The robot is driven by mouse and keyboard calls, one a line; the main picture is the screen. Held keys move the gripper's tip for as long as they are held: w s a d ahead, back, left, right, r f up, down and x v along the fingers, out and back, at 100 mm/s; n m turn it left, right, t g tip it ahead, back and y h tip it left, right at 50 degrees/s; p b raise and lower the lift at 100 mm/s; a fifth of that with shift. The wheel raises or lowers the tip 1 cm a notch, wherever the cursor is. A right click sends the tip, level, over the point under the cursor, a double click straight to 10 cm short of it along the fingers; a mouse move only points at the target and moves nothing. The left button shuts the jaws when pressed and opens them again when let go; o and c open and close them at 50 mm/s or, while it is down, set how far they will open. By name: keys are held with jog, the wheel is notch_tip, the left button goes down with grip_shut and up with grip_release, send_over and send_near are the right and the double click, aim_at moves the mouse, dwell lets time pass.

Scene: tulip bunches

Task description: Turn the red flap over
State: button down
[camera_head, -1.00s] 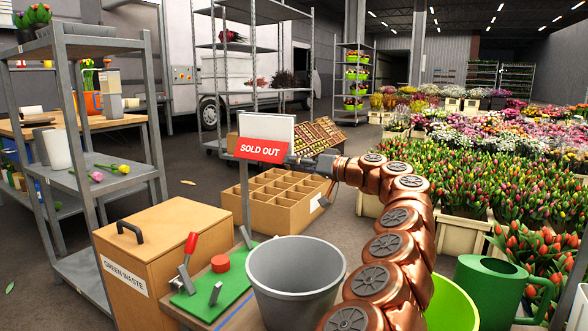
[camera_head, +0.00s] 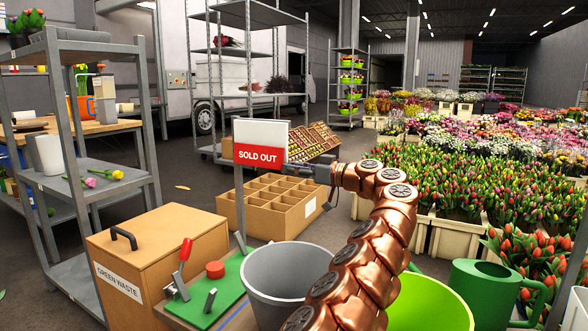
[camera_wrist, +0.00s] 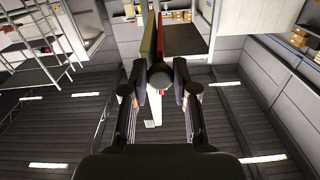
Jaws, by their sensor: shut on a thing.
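The red flap (camera_head: 258,155), lettered SOLD OUT, hangs on the lower half of a white sign board (camera_head: 262,129) on a grey post (camera_head: 240,208). My gripper (camera_head: 292,166) comes in from the right, level with the flap's right edge. In the wrist view my gripper (camera_wrist: 160,78) is shut on a round dark knob (camera_wrist: 160,76), which sits at the edge of upright thin panels; a red strip shows beside it. The fingertips are small and partly hidden in the head view.
Below stand a grey bucket (camera_head: 285,273), a lime bucket (camera_head: 432,304) and a green panel with a red-handled lever (camera_head: 216,287). A green waste box (camera_head: 158,248) is at lower left. A cardboard compartment box (camera_head: 287,206) stands behind the post.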

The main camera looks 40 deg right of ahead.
jog(key=shift+r, duration=0.1)
jog(key=c, duration=0.9)
grip_release()
jog(key=shift+s, duration=0.1)
jog(key=v, duration=1.1)
jog(key=shift+s+d, duration=0.15)
jog(key=shift+s, duration=0.25)
